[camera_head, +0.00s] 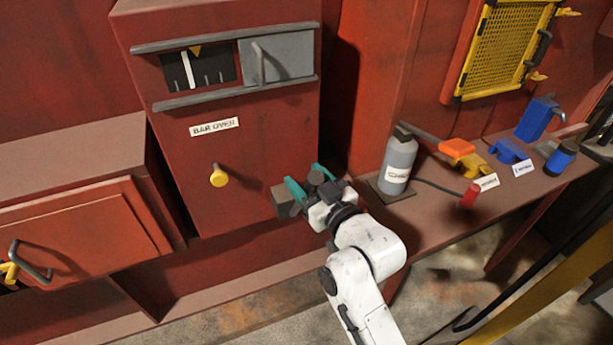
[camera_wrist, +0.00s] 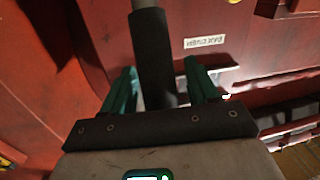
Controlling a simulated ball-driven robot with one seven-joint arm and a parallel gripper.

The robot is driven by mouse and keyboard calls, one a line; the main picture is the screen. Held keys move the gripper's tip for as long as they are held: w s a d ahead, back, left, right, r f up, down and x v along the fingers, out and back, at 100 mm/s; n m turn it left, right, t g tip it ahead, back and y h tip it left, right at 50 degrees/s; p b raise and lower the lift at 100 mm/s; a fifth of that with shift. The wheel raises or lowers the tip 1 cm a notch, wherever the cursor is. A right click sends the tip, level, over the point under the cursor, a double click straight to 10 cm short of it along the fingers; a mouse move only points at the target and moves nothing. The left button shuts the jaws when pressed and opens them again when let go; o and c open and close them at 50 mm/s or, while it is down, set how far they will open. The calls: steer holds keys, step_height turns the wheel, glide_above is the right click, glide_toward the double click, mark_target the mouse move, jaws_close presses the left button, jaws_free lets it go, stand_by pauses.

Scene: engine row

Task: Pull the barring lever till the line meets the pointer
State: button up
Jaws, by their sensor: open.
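The red housing labelled "BAR OVER" has a dark window (camera_head: 212,73) with pale tick marks. Contact with the fingers cannot be told. In the head view my gripper mostly hides the lever.
A grey sliding cover (camera_head: 285,57) with a handle sits right of the window. A yellow knob (camera_head: 219,177) sticks out below the label (camera_head: 214,127). A grey bottle (camera_head: 398,163) stands on the shelf right of my gripper, near several tools. A red drawer (camera_head: 85,235) juts out lower left.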

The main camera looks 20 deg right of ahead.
steer(key=shift+w, duration=0.15)
jaws_close()
stand_by(0.5)
